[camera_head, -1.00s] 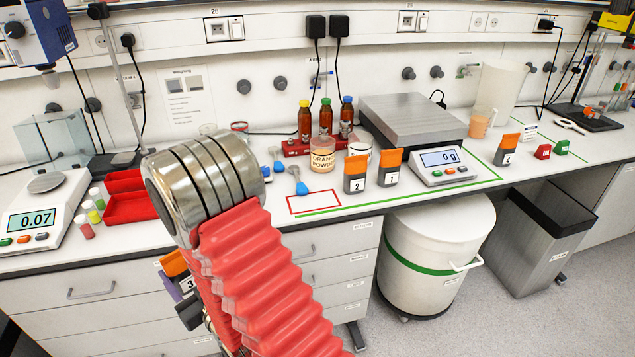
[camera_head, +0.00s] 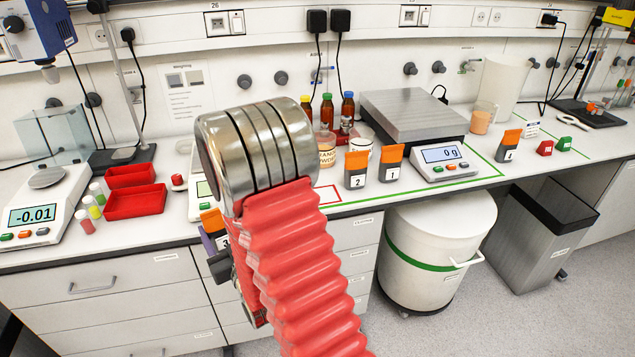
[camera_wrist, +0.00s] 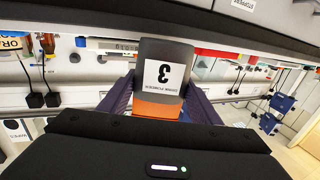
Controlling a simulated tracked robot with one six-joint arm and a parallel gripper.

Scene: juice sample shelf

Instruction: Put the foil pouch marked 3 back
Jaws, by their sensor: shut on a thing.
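The foil pouch marked 3 (camera_head: 222,240), dark grey with an orange top, shows in the head view just in front of the bench edge, partly behind my arm. In the wrist view the pouch (camera_wrist: 163,75) fills the middle, upside down in the picture, its white label readable. My gripper (camera_wrist: 160,100) is shut on it, a purple finger on each side. Pouch 2 (camera_head: 357,180) and pouch 1 (camera_head: 391,172) stand upright side by side on the bench. Another such pouch (camera_head: 510,153) stands further right. A red outlined rectangle (camera_head: 330,195) on the bench is partly hidden by my arm.
A balance (camera_head: 45,215) and red trays (camera_head: 137,203) stand at the left. Bottles (camera_head: 347,113) and a powder jar (camera_head: 326,150) stand behind my arm. A large scale (camera_head: 445,163) stands right of pouch 1. A white bin (camera_head: 440,240) is below the bench.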

